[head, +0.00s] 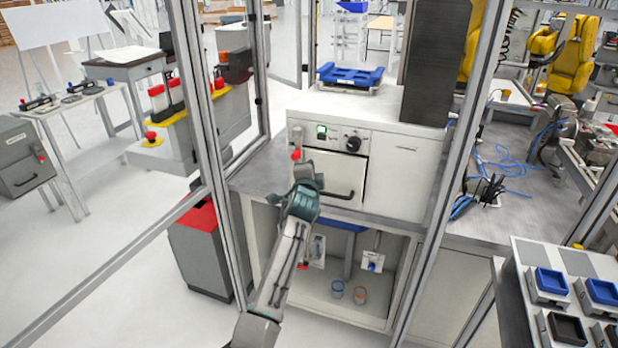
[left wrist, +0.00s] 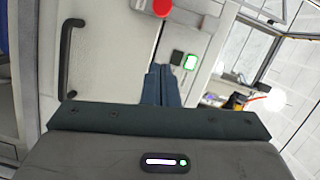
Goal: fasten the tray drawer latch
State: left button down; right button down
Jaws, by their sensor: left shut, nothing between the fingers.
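The tray drawer front (head: 345,174) is a pale panel with a black bar handle (head: 332,192) on the white cabinet; the handle also shows in the left wrist view (left wrist: 67,55). A red knob (head: 296,154), which looks like the latch, sits at the panel's upper left; it shows at the top edge of the left wrist view (left wrist: 162,7). I cannot tell whether it is fastened. My left gripper (head: 303,168) is just below the red knob, in front of the panel's left side. Its fingers (left wrist: 162,85) are shut and empty, apart from the knob. My right gripper is out of view.
A green-lit switch (head: 321,131) and a black dial (head: 353,144) are above the panel. A blue tray (head: 349,76) rests on the cabinet top. Metal frame posts (head: 456,150) stand to either side of the opening. The open shelf below holds small cups (head: 360,294).

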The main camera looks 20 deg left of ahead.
pick_arm(q)
jog(key=shift+b+v, duration=0.3)
jog(key=shift+v, duration=1.75)
jog(key=shift+d+r, duration=0.1)
jog(key=shift+d, duration=0.15)
jog(key=s+f+n+g+h, duration=0.15)
jog(key=s+f, duration=0.25)
jog(key=f, duration=0.9)
jog(key=s+f+n+g, duration=0.1)
jog(key=s+f+g, duration=0.25)
jog(key=f, duration=0.95)
jog(key=s+f+n+g+h, duration=0.1)
jog(key=s+f, duration=0.3)
jog(key=f, duration=0.8)
jog(key=s+a+f+n+g, duration=0.2)
jog(key=s+f+n+g, duration=0.15)
jog(key=s+f, duration=1.5)
jog(key=s+a+f+n+g, duration=0.1)
jog(key=s+f, duration=0.4)
jog(key=s, duration=0.8)
jog(key=s+a+f+n+g, duration=0.2)
jog(key=s+f, duration=0.3)
jog(key=s, duration=0.9)
jog(key=s+a+f+n+g, duration=0.2)
jog(key=s+f, duration=0.4)
jog(key=s, duration=0.7)
jog(key=shift+s+n+g, duration=0.25)
jog(key=shift+n+g, duration=0.15)
jog(key=shift+g, duration=0.25)
